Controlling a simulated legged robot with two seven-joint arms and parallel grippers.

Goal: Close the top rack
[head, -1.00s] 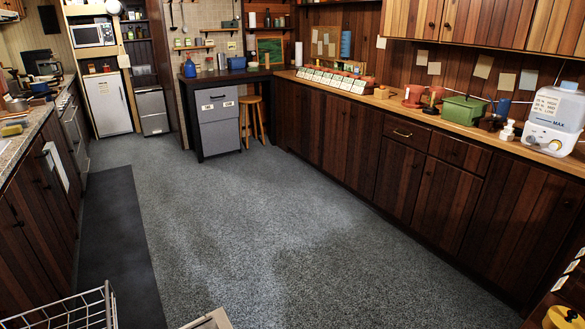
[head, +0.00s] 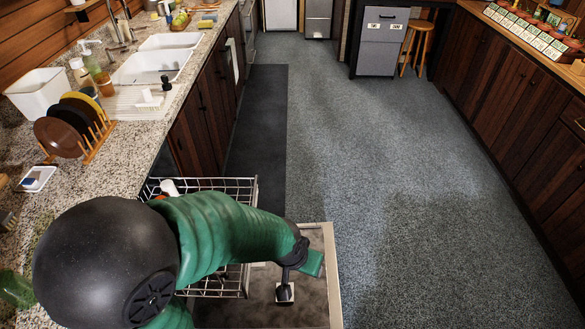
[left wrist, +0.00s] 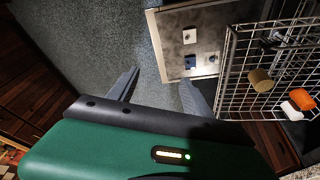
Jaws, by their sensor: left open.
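The top rack (head: 250,186) is a silver wire basket, pulled out from under the left counter above the open dishwasher door (head: 333,285). My left arm crosses over the rack and hides much of it in the head view. In the left wrist view the rack (left wrist: 228,95) is at the right and holds a tan cup (left wrist: 260,80) and white and orange items (left wrist: 297,103). My left gripper (left wrist: 158,88) is open and empty, with its fingers to the left of the rack and apart from it. My right gripper is not in view.
The granite counter (head: 125,143) at the left holds a plate stand (head: 95,142) and a white double sink (head: 155,66). The grey floor (head: 400,200) right of the door is clear, up to the dark wooden cabinets (head: 520,100).

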